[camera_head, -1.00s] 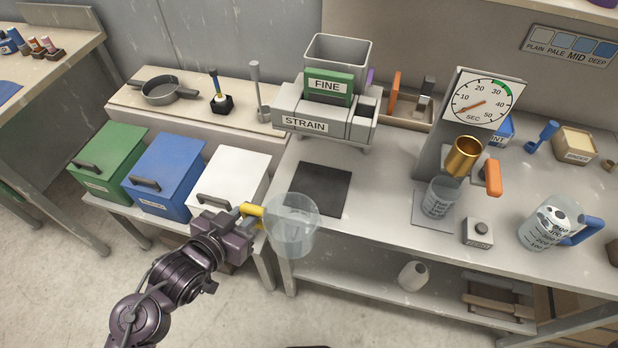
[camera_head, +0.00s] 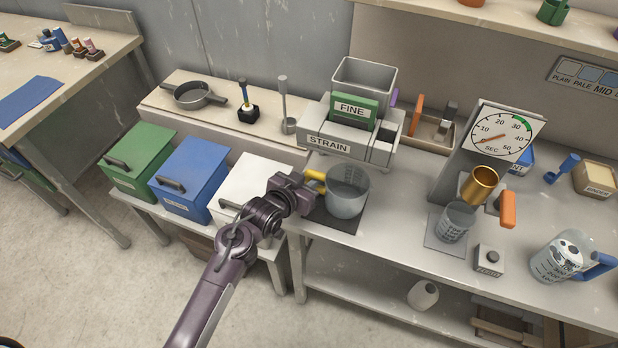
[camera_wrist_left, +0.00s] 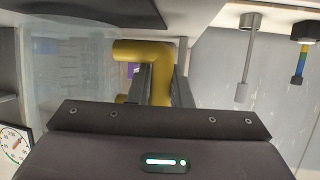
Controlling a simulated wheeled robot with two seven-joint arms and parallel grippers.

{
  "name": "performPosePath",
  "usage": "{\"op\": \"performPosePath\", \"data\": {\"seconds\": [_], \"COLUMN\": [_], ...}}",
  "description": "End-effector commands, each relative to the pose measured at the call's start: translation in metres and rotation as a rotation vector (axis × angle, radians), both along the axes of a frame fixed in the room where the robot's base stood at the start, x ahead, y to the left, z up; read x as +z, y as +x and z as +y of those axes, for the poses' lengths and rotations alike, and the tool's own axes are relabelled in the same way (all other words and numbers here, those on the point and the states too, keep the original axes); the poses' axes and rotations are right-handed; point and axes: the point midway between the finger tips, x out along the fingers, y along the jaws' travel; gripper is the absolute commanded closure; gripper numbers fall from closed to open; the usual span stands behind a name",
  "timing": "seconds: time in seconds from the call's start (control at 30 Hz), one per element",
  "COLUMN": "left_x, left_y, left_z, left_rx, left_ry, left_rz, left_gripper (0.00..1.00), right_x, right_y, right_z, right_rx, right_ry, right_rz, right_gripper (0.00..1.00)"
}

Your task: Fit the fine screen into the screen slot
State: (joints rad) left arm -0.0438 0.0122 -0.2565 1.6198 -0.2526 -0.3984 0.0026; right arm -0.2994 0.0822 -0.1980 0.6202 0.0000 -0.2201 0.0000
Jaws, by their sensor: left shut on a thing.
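The green fine screen (camera_head: 352,107), labelled FINE, stands upright at the front of the grey hopper (camera_head: 364,76) on the strain unit (camera_head: 330,142). Its lower edge is hidden in the unit, so I cannot tell how deep it sits. My left gripper (camera_head: 313,185) is shut on the yellow handle of a clear jug (camera_head: 347,196), in front of the strain unit. The jug is upright over the dark mat (camera_head: 340,225); I cannot tell whether it touches. In the left wrist view, the fingers (camera_wrist_left: 160,85) close around the yellow handle (camera_wrist_left: 145,50). My right gripper is out of view.
A dial timer (camera_head: 500,135), a brass cup (camera_head: 482,184) and a glass beaker (camera_head: 457,221) stand right of the mat. A handled jug (camera_head: 560,258) is farther right. Green, blue and white bins (camera_head: 252,182) line the left. Bench between mat and beaker is clear.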

Motion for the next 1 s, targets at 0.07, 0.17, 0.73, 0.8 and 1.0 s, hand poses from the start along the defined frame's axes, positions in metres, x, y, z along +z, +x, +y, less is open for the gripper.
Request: {"op": "performPosePath", "data": {"seconds": [0.07,0.17,0.73,0.8,1.0], "left_x": [-0.0049,-0.0065,-0.0097,-0.0097,-0.0060], "left_y": [0.0004,0.0004,0.0000,-0.0001,-0.0028], "left_z": [0.0001,0.0002,0.0003,0.0004,0.0022], "left_rx": [0.001,0.001,0.001,0.001,0.001], "left_ry": [-0.001,-0.001,0.000,0.000,0.001], "left_rz": [-0.002,-0.004,-0.003,-0.002,-0.003], "left_gripper": [1.00,1.00,0.60,0.60,0.60], "right_x": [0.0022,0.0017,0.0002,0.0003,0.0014], "right_y": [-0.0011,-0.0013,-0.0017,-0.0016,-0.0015], "right_z": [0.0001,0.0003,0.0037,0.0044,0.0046], "right_rx": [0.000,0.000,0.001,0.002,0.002], "right_ry": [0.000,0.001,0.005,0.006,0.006], "right_rz": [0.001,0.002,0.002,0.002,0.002], "right_gripper": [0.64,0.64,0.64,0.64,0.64]}}
